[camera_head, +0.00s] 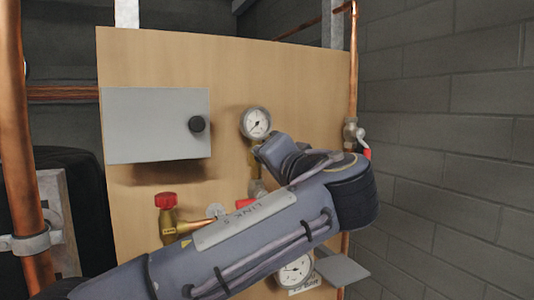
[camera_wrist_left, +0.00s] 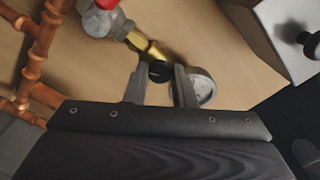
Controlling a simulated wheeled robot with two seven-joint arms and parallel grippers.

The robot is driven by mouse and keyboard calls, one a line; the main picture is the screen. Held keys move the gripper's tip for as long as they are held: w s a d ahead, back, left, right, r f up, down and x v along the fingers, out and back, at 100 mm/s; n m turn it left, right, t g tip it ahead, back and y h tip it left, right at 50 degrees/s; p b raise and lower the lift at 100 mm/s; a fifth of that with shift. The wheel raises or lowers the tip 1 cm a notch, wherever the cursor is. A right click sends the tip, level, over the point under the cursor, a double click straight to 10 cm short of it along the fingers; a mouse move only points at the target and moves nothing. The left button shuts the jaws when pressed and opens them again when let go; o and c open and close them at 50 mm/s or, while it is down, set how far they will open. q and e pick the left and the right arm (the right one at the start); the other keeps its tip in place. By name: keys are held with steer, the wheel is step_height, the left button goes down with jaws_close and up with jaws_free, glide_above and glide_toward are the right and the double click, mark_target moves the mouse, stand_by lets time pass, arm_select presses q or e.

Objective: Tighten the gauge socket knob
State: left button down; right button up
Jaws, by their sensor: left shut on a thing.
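The gauge socket knob (camera_wrist_left: 160,71) is a small black knob at the end of a brass fitting (camera_wrist_left: 148,47) in the left wrist view. My left gripper (camera_wrist_left: 160,86) has one finger on each side of the knob and is shut on it. The round white-faced gauge (camera_head: 256,122) stands above the brass socket in the head view; it also shows in the wrist view (camera_wrist_left: 205,88), partly behind a finger. In the head view my left arm covers the knob, and the fingertips cannot be made out. My right gripper is not in view.
A grey box (camera_head: 150,125) with a black knob is on the wooden panel (camera_head: 300,80), left of the gauge. A red-capped brass valve (camera_head: 167,215) and a lower gauge (camera_head: 294,271) are near my arm. A copper pipe (camera_head: 353,70) runs along the right edge.

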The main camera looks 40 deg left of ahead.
arm_select(q)
steer(key=shift+m+p, duration=0.4)
steer(key=shift+m, duration=11.2)
steer(key=shift+w, duration=0.1)
steer(key=c, duration=1.2)
jaws_free()
steer(key=shift+r, duration=0.1)
steer(key=shift+d, duration=0.15)
